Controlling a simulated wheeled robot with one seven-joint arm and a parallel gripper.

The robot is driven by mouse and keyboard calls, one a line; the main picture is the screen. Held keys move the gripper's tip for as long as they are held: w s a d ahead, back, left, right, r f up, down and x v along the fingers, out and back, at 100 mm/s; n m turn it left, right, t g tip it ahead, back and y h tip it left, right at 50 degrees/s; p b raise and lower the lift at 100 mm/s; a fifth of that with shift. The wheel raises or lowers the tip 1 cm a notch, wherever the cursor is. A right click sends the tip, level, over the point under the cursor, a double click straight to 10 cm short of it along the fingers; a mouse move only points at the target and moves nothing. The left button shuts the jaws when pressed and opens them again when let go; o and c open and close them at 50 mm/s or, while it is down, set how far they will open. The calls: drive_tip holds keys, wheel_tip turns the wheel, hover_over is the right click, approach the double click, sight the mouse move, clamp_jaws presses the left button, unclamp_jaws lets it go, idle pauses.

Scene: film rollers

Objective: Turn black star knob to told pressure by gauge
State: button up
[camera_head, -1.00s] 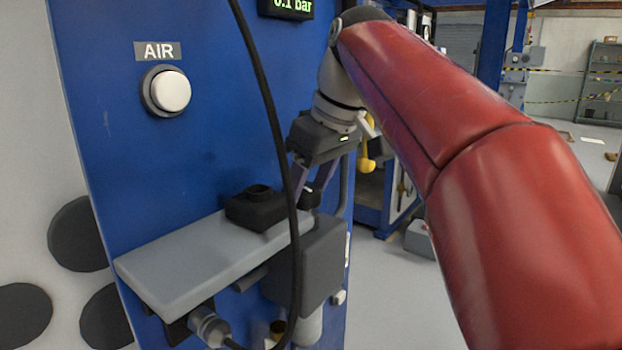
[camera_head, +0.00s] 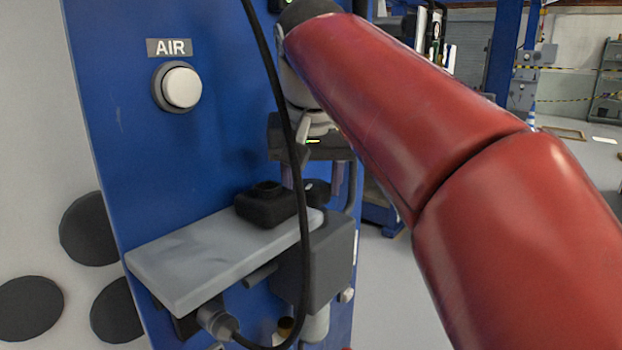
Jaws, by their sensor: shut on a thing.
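My gripper (camera_head: 316,190) points down beside the right end of the grey shelf, its fingers partly hidden by the black cable and the shelf fittings. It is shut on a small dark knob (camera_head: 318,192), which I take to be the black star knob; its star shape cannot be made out. The pressure display (camera_head: 290,2) is almost wholly cut off at the top edge of the view and partly behind my arm, so its reading cannot be seen.
A grey shelf (camera_head: 190,262) juts from the blue panel (camera_head: 135,140), with a black block (camera_head: 266,205) on it. A black cable (camera_head: 290,130) hangs in front. A white AIR button (camera_head: 182,87) is at upper left. A dark grey box (camera_head: 325,262) sits below the knob.

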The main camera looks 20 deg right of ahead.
drive_tip(key=shift+a+r+m, duration=0.1)
drive_tip(key=shift+m, duration=0.5)
drive_tip(key=o, duration=0.7)
drive_tip(key=v, duration=0.7)
drive_tip(key=shift+r, duration=0.35)
drive_tip(key=shift+s+a, duration=0.1)
drive_tip(key=shift+a, duration=0.05)
